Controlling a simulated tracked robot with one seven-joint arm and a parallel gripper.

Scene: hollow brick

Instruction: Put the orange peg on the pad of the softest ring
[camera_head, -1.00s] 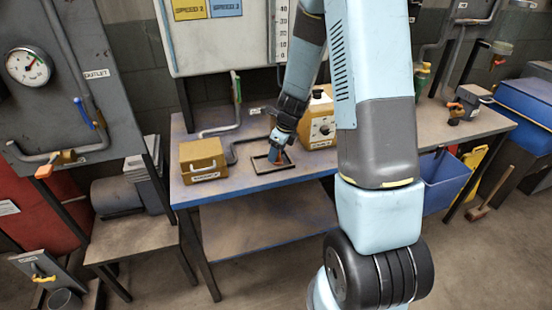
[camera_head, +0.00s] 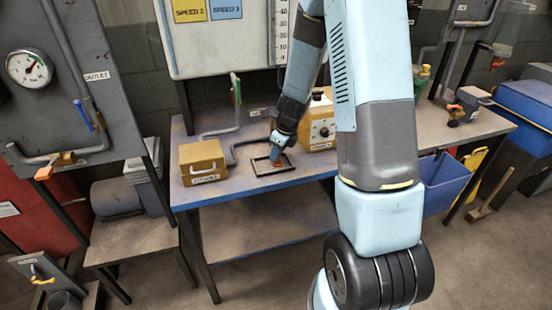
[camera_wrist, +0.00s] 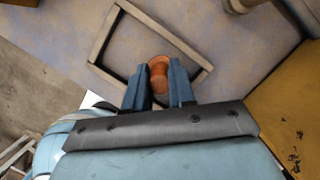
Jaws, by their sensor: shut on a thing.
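My gripper (camera_wrist: 160,88) is shut on an orange peg (camera_wrist: 159,66), whose round top shows between the two blue fingers in the wrist view. In the head view my gripper (camera_head: 276,157) points down over a thin dark square frame (camera_head: 262,172) on the bench. The wrist view shows the peg within the outline of this frame (camera_wrist: 106,36). I cannot tell whether the peg's lower end touches the bench. No ring or pad can be made out clearly.
A yellow box (camera_head: 203,162) stands left of the frame on the blue-edged bench (camera_head: 240,189). A yellow device with a dial (camera_head: 320,127) stands close to its right. A grey pipe (camera_head: 222,129) runs behind. The bench front is clear.

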